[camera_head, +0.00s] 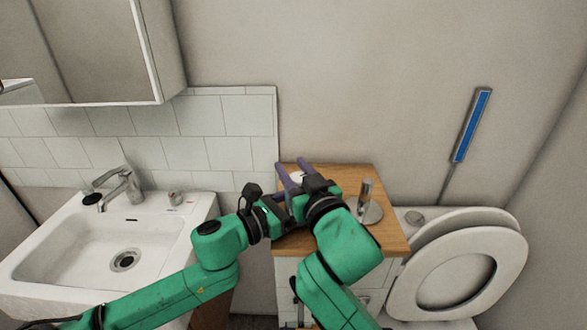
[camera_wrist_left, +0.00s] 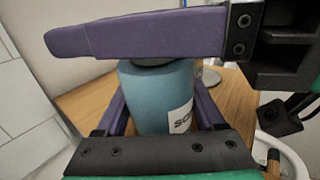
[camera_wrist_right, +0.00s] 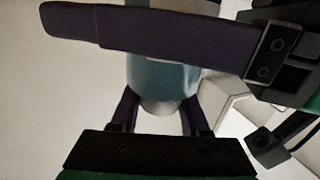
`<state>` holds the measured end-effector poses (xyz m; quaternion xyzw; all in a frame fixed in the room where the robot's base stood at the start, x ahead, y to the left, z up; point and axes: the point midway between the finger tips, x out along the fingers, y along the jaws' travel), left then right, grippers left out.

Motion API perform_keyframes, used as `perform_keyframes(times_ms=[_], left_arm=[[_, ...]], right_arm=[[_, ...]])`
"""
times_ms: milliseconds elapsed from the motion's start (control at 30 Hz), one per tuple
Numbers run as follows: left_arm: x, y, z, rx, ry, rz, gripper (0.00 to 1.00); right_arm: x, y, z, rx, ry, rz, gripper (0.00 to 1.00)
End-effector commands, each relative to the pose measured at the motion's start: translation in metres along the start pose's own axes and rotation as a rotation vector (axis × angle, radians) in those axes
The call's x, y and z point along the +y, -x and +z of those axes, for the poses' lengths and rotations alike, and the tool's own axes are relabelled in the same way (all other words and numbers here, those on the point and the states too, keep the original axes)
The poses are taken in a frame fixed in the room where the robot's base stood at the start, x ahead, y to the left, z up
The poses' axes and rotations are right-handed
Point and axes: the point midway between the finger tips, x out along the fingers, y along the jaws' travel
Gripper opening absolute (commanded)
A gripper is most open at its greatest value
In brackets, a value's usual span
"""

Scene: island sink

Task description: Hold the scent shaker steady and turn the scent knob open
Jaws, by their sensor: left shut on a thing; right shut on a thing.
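The scent shaker is a blue-grey cylinder (camera_wrist_left: 155,95) with a white, partly hidden label in the left wrist view. A dark part, perhaps the knob or a finger's shadow, shows at its top edge. My left gripper (camera_head: 284,178) is shut on the shaker, above the wooden cabinet top. My right gripper (camera_head: 306,173) is shut beside it, close against the same shaker. The right wrist view shows the blue-grey body (camera_wrist_right: 160,78) with a pale rounded end behind the fingers. In the head view only a small white patch (camera_head: 297,176) shows between the purple fingers; the knob's setting is hidden.
The wooden cabinet top (camera_head: 385,225) carries a metal item (camera_head: 367,204) with a round base, right of my grippers. A white sink (camera_head: 60,240) stands at left, a toilet (camera_head: 455,270) at right. The tiled wall is close behind.

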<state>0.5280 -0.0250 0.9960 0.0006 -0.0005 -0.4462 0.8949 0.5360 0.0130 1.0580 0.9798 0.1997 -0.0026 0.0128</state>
Motion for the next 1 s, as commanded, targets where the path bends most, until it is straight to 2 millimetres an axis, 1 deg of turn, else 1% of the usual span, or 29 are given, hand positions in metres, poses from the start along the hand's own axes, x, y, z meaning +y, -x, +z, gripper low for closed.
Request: perform_keyframes(times_ms=[100, 133, 167, 200, 467, 533, 633, 833, 900, 1000], left_arm=[[0.002, 0.000, -0.001, 0.002, 0.003, 0.004, 0.06], [0.002, 0.000, -0.001, 0.002, 0.003, 0.004, 0.06], [0.002, 0.000, -0.001, 0.002, 0.003, 0.004, 0.06], [0.002, 0.000, -0.001, 0.002, 0.003, 0.004, 0.06], [0.001, 0.000, -0.001, 0.002, 0.002, 0.002, 0.06], [0.001, 0.000, -0.001, 0.002, 0.002, 0.002, 0.06], [0.001, 0.000, -0.001, 0.002, 0.002, 0.002, 0.06], [0.001, 0.000, -0.001, 0.002, 0.002, 0.001, 0.06], [0.000, 0.000, -0.001, 0.002, 0.002, 0.001, 0.06], [0.000, 0.000, -0.001, 0.002, 0.002, 0.001, 0.06]], right_arm=[[0.000, 0.000, 0.002, -0.005, 0.000, 0.001, 0.00], [0.000, 0.000, 0.002, -0.004, 0.000, 0.001, 0.57], [0.000, 0.000, 0.002, -0.004, 0.000, 0.001, 0.68], [0.000, 0.000, 0.002, -0.004, 0.000, 0.001, 0.77], [0.000, 0.000, 0.001, -0.001, 0.000, 0.001, 0.77], [0.000, 0.004, 0.001, -0.001, -0.001, 0.000, 0.77], [0.000, 0.018, 0.001, -0.002, -0.001, 0.000, 0.77], [-0.001, 0.061, 0.002, -0.003, -0.002, -0.001, 0.77], [-0.001, 0.070, 0.002, -0.004, -0.001, 0.000, 0.77], [0.000, 0.076, 0.001, -0.003, 0.000, 0.001, 0.77]])
